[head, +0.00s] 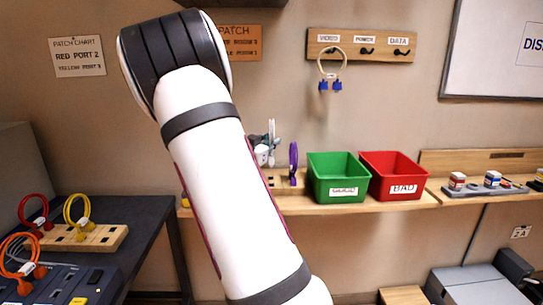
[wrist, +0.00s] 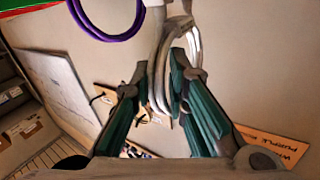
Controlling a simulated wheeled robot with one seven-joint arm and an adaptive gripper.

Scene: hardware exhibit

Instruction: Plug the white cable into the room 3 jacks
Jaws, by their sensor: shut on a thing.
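My gripper (head: 268,143) is above the wooden shelf, partly hidden behind my arm in the head view. In the wrist view, my gripper (wrist: 162,84) has its two green-padded fingers on either side of the white cable (wrist: 190,42), and it is shut on that cable. The white cable's loop rises between the fingertips; its plugs are hard to make out. A little of the white cable (head: 262,154) shows in the head view. A pale wooden jack block (head: 271,182) is on the shelf below, mostly hidden by my arm. No room 3 label on jacks is readable.
A purple cable (head: 293,163) stands just right of my gripper, with green (head: 338,190) and red (head: 405,188) bins beyond. An orange patch sign (head: 241,44) is on the wall. Red (head: 33,210) and yellow (head: 77,211) cables are on the left desk.

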